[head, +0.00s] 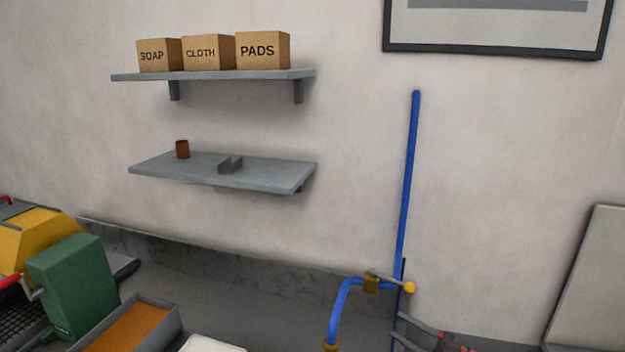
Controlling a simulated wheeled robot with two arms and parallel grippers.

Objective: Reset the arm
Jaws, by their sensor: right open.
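My right gripper (402,328) shows at the bottom edge, right of centre. Its grey fingers are apart and I see nothing between them. They are close in the picture to the lower end of an upright blue pipe (408,190); I cannot tell whether they touch it. The rest of my right arm is mostly cut off by the bottom edge. My left gripper is not in view.
A brass valve (371,284) with a yellow-knobbed lever joins a bent blue pipe (340,305). A green box (75,285), a yellow machine (35,235) and a tray with orange-brown contents (165,322) stand lower left. Two wall shelves hang above; the lower (265,178) is mostly bare.

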